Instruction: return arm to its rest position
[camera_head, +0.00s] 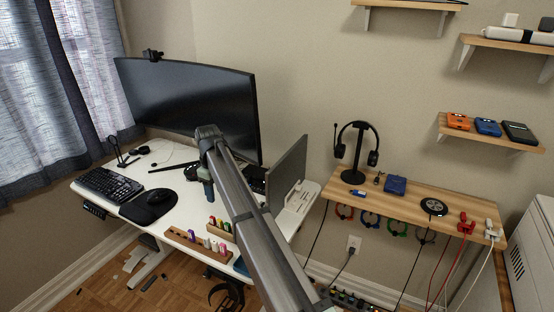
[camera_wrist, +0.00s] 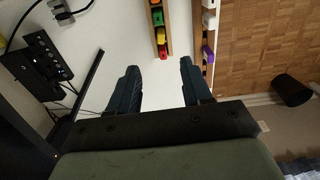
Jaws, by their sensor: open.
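My gripper (camera_wrist: 159,68) shows in the wrist view with its two dark fingers apart and nothing between them. Below the fingertips is the white desk top and the end of a wooden holder (camera_wrist: 161,44) with coloured pieces. In the head view my arm (camera_head: 249,219) reaches from the bottom edge up over the white desk (camera_head: 185,213). Its far end (camera_head: 208,187) points down over the desk, in front of the monitor; the fingers are hard to make out there.
A large monitor (camera_head: 190,98), laptop (camera_head: 287,175), keyboard (camera_head: 110,184) and mouse (camera_head: 160,196) stand around the arm. Wooden holders (camera_head: 196,243) lie near the desk's front edge. A wooden shelf (camera_head: 400,196) with a headphone stand (camera_head: 355,160) is to the right.

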